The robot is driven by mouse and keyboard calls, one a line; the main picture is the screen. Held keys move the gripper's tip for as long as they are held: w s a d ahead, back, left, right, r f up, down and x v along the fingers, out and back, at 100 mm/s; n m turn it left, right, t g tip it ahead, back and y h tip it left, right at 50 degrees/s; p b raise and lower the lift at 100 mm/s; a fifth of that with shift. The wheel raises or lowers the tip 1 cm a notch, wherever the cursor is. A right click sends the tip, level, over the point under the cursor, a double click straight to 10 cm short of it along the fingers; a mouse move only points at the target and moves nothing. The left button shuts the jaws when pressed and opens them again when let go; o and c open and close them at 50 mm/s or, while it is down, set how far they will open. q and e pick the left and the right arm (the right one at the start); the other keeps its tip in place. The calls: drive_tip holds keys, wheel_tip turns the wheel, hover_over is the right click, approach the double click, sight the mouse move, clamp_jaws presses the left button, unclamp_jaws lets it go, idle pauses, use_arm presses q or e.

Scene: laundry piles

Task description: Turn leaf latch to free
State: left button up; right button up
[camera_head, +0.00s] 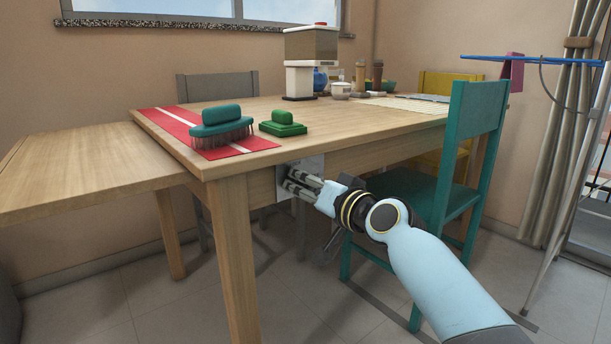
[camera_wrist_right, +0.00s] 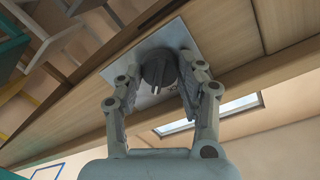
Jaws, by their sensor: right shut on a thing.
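The leaf latch has a dark round knob (camera_wrist_right: 159,70) on a pale metal plate (camera_wrist_right: 118,66), seen in the right wrist view. In the head view the plate (camera_head: 312,165) is fixed to the side apron of the wooden table (camera_head: 290,115), below the top. My right gripper (camera_head: 288,184) reaches the plate from the right and hides the knob there. In the right wrist view my right gripper (camera_wrist_right: 153,92) has its fingers on both sides of the knob and is shut on it. The table's leaf (camera_head: 80,165) extends level at the left. My left gripper is not in view.
A teal brush (camera_head: 221,125) lies on a red striped runner (camera_head: 170,122), beside a green block-like object (camera_head: 283,124). A teal chair (camera_head: 470,140) stands close behind my right arm. A coffee-machine-like appliance (camera_head: 311,45) stands at the back. Floor in front of the table is clear.

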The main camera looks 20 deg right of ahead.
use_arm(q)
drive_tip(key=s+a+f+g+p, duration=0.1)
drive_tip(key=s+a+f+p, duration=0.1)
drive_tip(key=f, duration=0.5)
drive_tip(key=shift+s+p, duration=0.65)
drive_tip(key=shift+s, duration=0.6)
use_arm(e)
drive_tip(key=shift+d+m+y, duration=0.1)
drive_tip(key=shift+m+y, duration=0.3)
drive_tip(key=shift+m, duration=3.8)
drive_tip(key=o, duration=1.1)
drive_tip(key=shift+o, duration=0.2)
drive_tip(key=v, duration=1.2)
drive_tip(key=shift+r, duration=0.2)
